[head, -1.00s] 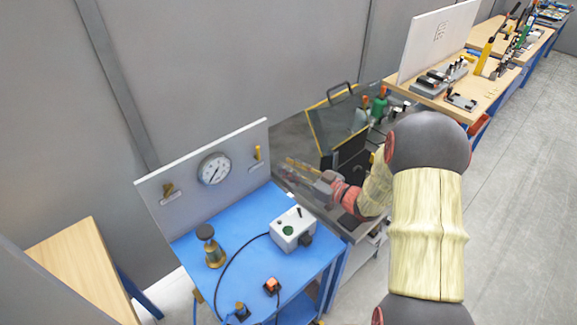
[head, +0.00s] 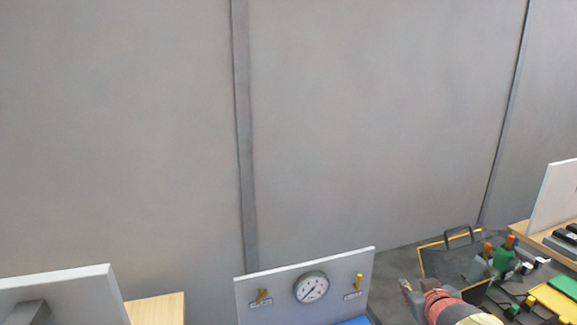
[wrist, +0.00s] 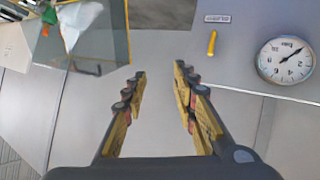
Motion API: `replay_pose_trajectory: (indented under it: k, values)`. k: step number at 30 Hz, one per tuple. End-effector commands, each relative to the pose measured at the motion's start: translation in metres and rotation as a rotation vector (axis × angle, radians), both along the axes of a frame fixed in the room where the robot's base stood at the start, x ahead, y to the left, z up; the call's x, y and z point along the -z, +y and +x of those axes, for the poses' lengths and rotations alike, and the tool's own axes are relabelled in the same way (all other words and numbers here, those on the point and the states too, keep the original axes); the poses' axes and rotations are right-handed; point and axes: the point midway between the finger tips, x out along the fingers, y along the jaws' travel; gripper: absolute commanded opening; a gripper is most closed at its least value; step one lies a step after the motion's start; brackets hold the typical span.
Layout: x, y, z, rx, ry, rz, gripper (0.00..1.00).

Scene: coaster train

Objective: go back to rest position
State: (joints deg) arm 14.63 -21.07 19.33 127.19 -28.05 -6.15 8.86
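My gripper (wrist: 158,85) shows in the wrist view with its two yellow-padded fingers apart and nothing between them. In the head view my gripper (head: 408,288) is at the lower right, just right of the gauge panel, with my red and yellowish arm behind it. The gauge panel (head: 280,292) carries a round dial gauge (head: 311,287) and two yellow valve handles. In the wrist view the gauge (wrist: 286,61) and one yellow handle (wrist: 211,43) are to the right of the fingers, apart from them.
A black-and-yellow framed panel (head: 440,262) and green bottles (head: 503,255) stand right of my gripper. A white board (head: 556,200) is at the far right. Another board (head: 65,298) and a wooden tabletop (head: 158,308) are at lower left. A bare grey wall (head: 370,120) fills the back.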

Motion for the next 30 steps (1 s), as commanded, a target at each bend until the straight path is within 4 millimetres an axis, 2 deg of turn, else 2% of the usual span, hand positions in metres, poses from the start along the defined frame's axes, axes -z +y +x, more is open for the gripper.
replay_pose_trajectory:
  k: [1, 3, 5, 9, 12, 15, 18, 20, 30]
  values:
    - [-0.009, 0.01, -0.022, 0.025, 0.033, 0.011, 0.28]
    - [-0.012, 0.021, -0.055, 0.061, 0.099, 0.038, 0.28]
    - [-0.012, 0.034, -0.085, 0.082, 0.16, 0.068, 0.28]
    - [-0.007, 0.069, -0.16, 0.091, 0.305, 0.149, 0.28]
    - [0.0, 0.094, -0.207, 0.073, 0.4, 0.203, 0.28]
    - [0.006, 0.112, -0.241, 0.05, 0.47, 0.24, 0.28]
    - [0.009, 0.122, -0.26, 0.035, 0.509, 0.26, 0.28]
    - [0.01, 0.125, -0.265, 0.029, 0.523, 0.265, 0.28]
    - [0.01, 0.125, -0.266, 0.029, 0.524, 0.266, 0.28]
